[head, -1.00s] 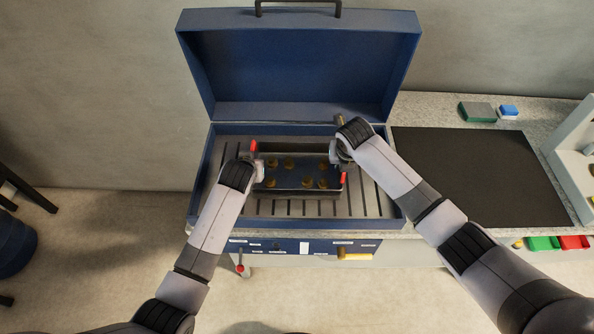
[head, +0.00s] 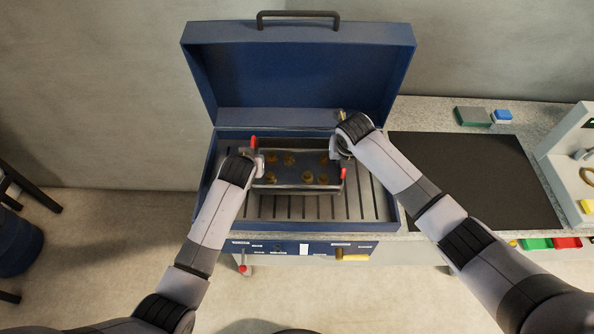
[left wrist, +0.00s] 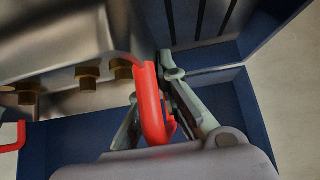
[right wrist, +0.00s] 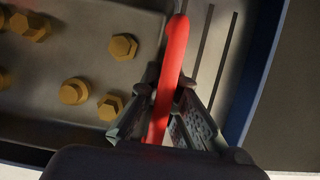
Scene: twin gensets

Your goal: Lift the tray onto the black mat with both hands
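The metal tray (head: 298,189) has red handles at its two ends and holds several brass bolts (head: 308,177). It is inside the open blue case, seemingly a little above the slotted floor. My left gripper (head: 257,160) is at the left red handle (head: 254,142); the left wrist view shows its fingers (left wrist: 150,95) closed around that handle. My right gripper (head: 341,155) is at the right red handle (head: 343,174); the right wrist view shows its fingers (right wrist: 165,90) closed on it. The black mat (head: 475,178) lies bare on the counter to the right.
The blue case (head: 212,185) has raised walls around the tray, and its lid (head: 300,70) stands open behind. A green and grey block (head: 472,116) and a blue block (head: 502,116) lie beyond the mat. A light-coloured unit (head: 570,150) stands right of the mat.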

